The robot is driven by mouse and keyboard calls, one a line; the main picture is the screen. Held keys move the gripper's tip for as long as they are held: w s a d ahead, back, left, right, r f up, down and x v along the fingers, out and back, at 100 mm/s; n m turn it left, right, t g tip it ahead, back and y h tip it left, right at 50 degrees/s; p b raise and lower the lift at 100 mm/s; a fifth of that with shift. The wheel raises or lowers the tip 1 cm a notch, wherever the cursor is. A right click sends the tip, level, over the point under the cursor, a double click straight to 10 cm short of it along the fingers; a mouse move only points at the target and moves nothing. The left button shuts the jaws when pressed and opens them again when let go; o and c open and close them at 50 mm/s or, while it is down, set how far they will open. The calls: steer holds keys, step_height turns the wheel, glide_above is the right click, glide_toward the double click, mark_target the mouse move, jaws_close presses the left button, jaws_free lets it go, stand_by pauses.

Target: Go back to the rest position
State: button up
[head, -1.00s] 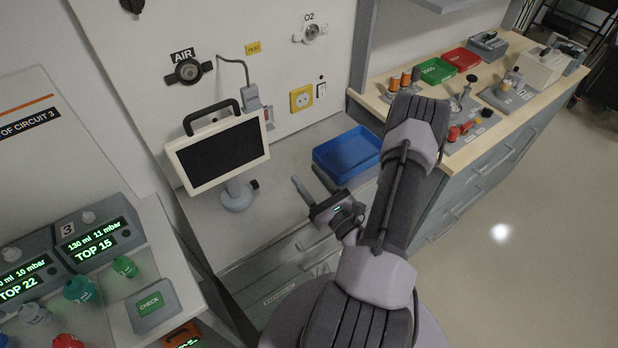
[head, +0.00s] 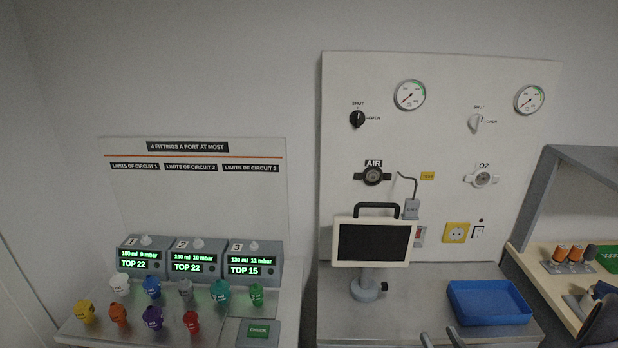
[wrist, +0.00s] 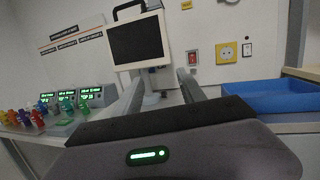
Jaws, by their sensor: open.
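My gripper (wrist: 160,82) is open in the wrist view, with its two fingers apart. I see nothing held between them; the stand of the tablet-like monitor (wrist: 138,42) shows behind the gap. In the head view only the finger ends of my gripper (head: 440,338) show at the bottom edge, in front of the grey bench and left of the blue tray (head: 488,303). The tray also shows at the right in the wrist view (wrist: 275,97). Most of my arm is out of the head view; a dark part shows at its lower right corner.
The monitor (head: 373,242) stands on the bench before the white wall panel (head: 440,140) with gauges and AIR and O2 ports. Several coloured fittings (head: 152,318) stand before three display units (head: 195,262) at the left. A wooden-topped counter (head: 545,275) is at the right.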

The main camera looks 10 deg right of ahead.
steer(key=w+a+r+n+g+y, duration=0.1)
steer(key=a+r+n+g+y, duration=0.3)
steer(key=a+r+n+y, duration=0.35)
steer(key=w+a+r+n+g+y, duration=0.2)
steer(key=a+r+n+g+y, duration=0.2)
steer(key=a+n+y, duration=0.5)
steer(key=s+a+n+g+h, duration=0.6)
steer(key=s+a+n+g, duration=0.4)
steer(key=s+a+g, duration=0.35)
steer(key=d+r+n+t+h, duration=0.4)
steer(key=r+t+h, duration=0.2)
steer(key=t+h, duration=0.1)
steer(key=shift+w+r+n+h, duration=0.2)
steer(key=shift+w+n+h, duration=0.15)
steer(key=shift+w+h, duration=0.15)
steer(key=shift+s, duration=0.1)
